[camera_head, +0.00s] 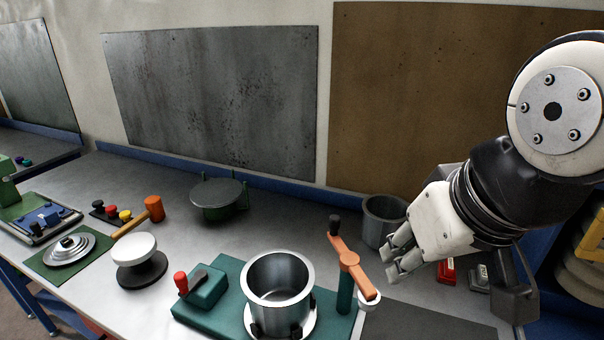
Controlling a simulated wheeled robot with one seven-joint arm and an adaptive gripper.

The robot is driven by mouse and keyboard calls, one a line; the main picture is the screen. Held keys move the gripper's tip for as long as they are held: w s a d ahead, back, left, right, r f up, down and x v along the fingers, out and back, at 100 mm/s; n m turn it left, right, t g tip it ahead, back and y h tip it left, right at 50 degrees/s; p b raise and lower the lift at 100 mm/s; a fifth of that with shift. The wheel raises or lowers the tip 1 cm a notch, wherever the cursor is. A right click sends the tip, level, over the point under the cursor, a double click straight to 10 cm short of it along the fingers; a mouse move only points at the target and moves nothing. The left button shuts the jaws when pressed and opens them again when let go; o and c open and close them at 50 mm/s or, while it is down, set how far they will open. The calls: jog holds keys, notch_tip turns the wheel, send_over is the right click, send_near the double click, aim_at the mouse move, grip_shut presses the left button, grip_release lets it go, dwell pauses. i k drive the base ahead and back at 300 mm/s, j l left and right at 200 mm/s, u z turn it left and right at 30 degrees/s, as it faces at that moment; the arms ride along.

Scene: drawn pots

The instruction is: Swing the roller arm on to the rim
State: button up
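The metal pot (279,279) stands upright in a holder on a teal base (222,306), its open rim facing up. The orange roller arm (351,262) sits on a teal post right of the pot. A dark knob (334,224) stands on its far end and a pale roller (369,299) hangs at its near end. The roller is right of the pot, apart from the rim. My gripper (388,263) is right of the roller arm, pointing left and down. Its fingers are apart with nothing between them, and it does not appear to touch the arm.
A grey empty pot (383,219) stands behind my gripper. Red (447,271) and grey (479,279) small items lie beneath it. A red-knobbed lever (182,283) is on the base's left. A white-topped stand (135,251), mallet (143,214) and green stand (219,198) are farther left.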

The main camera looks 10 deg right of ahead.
aim_at(369, 297)
jog(key=i+j+z, duration=0.1)
jog(key=j+z, duration=0.65)
jog(key=l, duration=0.1)
